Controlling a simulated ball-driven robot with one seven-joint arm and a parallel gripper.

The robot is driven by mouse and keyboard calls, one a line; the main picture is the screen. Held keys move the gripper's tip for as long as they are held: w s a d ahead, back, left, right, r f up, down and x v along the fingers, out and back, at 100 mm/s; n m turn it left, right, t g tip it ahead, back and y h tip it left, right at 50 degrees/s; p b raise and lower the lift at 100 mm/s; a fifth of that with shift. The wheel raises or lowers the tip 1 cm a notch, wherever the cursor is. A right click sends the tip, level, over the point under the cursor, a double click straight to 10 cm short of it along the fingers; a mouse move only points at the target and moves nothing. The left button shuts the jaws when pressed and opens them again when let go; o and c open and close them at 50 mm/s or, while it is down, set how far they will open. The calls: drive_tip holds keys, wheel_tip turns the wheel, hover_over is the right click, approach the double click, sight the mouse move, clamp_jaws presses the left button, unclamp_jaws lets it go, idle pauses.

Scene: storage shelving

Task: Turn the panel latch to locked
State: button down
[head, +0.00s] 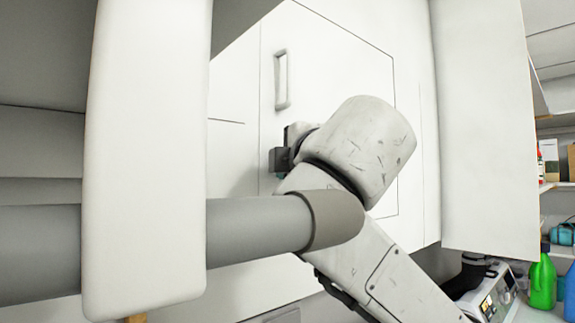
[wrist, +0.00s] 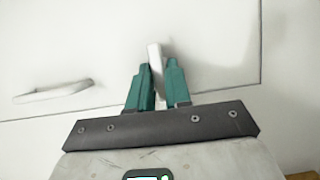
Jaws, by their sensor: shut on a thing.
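The white panel (head: 345,60) is a cabinet front with a thin dark outline, and it also shows in the wrist view (wrist: 215,40). In the wrist view, the panel latch (wrist: 155,56) is a small white lever standing out from the panel, slightly tilted. My gripper (wrist: 156,75) has teal fingers shut on the latch, one on each side. In the head view, my gripper (head: 279,165) is against the panel below the handle, and my arm hides the latch and most of the fingers. Whether the latch is locked cannot be told.
A white bar handle (head: 281,79) is fixed on the panel above my gripper; it lies at the left in the wrist view (wrist: 52,92). At the right are shelves with a green bottle (head: 542,282) and a teal item (head: 562,234).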

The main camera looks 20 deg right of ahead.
drive_tip(key=shift+d, duration=0.1)
drive_tip(key=c, duration=1.1)
unclamp_jaws()
drive_tip(key=shift+c, duration=0.2)
